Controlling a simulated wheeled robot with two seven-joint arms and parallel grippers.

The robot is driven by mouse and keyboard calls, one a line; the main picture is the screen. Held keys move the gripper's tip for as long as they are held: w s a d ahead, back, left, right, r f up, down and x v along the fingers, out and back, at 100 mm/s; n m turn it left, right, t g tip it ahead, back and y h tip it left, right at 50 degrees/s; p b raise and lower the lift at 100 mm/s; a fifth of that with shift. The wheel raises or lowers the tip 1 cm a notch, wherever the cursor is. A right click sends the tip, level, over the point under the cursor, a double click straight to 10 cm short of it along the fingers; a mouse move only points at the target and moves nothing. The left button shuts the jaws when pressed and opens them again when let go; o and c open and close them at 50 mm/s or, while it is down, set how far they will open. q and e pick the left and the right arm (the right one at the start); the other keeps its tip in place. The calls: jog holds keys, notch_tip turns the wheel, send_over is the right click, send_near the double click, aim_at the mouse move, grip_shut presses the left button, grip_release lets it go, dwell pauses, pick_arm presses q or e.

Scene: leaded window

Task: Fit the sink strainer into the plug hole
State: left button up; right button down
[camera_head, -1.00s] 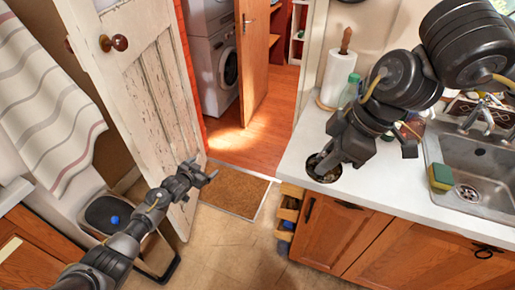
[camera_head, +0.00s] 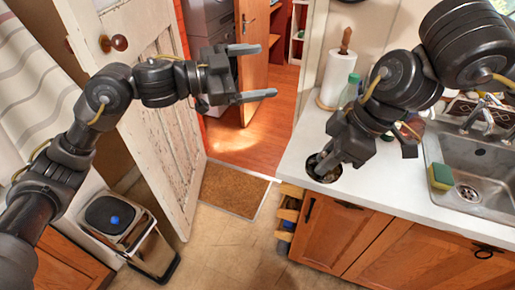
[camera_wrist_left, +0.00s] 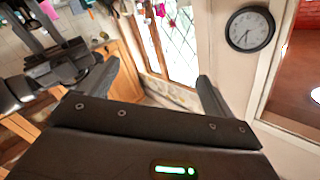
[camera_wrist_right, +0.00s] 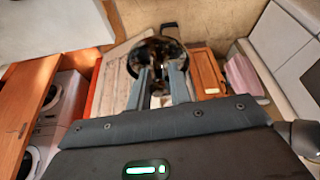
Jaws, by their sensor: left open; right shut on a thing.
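The sink strainer (camera_head: 323,168) is a dark, round, shiny piece above or at the counter's front left corner. In the right wrist view it (camera_wrist_right: 157,50) shows between the fingers. My right gripper (camera_head: 331,161) is shut on it; I cannot tell whether it touches the counter. The plug hole (camera_head: 467,193) is a round metal drain in the floor of the steel sink (camera_head: 490,163), well to the right of the strainer. My left gripper (camera_head: 268,72) is open and empty, raised in front of the doorway. Its open fingers also show in the left wrist view (camera_wrist_left: 170,85).
A green and yellow sponge (camera_head: 441,176) lies by the sink's left edge, between strainer and sink. The tap (camera_head: 478,115) stands behind the sink. The white counter (camera_head: 385,185) is clear in front.

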pick_arm(q)
jog(key=s+d+f+m+g, duration=0.1)
jog(key=s+g, duration=0.1)
jog(key=s, duration=0.4)
jog(key=n+g+y, duration=0.1)
jog(key=g+y, duration=0.2)
send_near(312, 170)
notch_tip(312, 170, up, 3)
jog(key=a, duration=0.2)
pick_arm(e)
jog(key=shift+s, duration=0.1)
pick_arm(q)
jog(key=n, duration=0.2)
jog(key=shift+s+f+n, duration=0.2)
jog(key=shift+f+n, duration=0.05)
jog(key=shift+n, duration=0.15)
jog(key=x, duration=1.2)
jog(key=shift+d+r, duration=0.1)
jog(key=shift+r, duration=0.05)
